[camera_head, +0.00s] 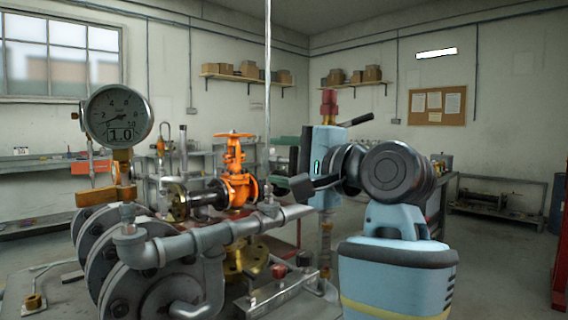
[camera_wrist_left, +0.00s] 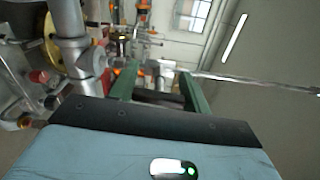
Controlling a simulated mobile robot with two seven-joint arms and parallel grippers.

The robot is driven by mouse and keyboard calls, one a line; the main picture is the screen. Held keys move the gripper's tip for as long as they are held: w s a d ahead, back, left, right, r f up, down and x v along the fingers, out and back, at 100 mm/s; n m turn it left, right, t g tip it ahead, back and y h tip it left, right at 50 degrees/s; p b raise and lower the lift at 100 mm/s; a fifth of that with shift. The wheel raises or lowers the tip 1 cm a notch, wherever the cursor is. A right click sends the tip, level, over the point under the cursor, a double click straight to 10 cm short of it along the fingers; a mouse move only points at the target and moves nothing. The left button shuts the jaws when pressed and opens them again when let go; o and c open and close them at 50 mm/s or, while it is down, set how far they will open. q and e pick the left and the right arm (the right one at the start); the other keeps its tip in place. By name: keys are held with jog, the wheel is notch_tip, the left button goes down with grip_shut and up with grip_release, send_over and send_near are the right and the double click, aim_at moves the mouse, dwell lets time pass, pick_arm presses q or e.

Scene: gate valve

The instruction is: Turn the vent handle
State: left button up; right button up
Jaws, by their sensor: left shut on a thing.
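My left gripper (camera_head: 287,143) has a pale blue body, a black front plate and green fingers. In the head view it points left, past the right end of the grey pipe (camera_head: 235,228). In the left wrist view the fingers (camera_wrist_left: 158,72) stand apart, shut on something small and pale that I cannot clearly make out. A dark lever (camera_head: 357,120) sticks out beside a red-topped brass fitting (camera_head: 328,105), just above the gripper body. I cannot tell whether this is the vent handle. My right gripper is not in view.
An orange gate valve (camera_head: 237,180) stands behind the grey pipe. A thin pale vertical streak or rod (camera_head: 267,90) rises from the pipe's right part, close to my fingers. A pressure gauge (camera_head: 118,115) and large flanges (camera_head: 110,270) stand left. Open floor (camera_head: 505,260) lies right.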

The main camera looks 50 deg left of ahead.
aim_at(295, 163)
pick_arm(q)
jog(key=o, duration=1)
jog(key=shift+c, duration=0.2)
jog(key=d, duration=0.6)
jog(key=shift+w+d, duration=0.25)
jog(key=shift+w, duration=0.15)
jog(key=shift+d, duration=0.7)
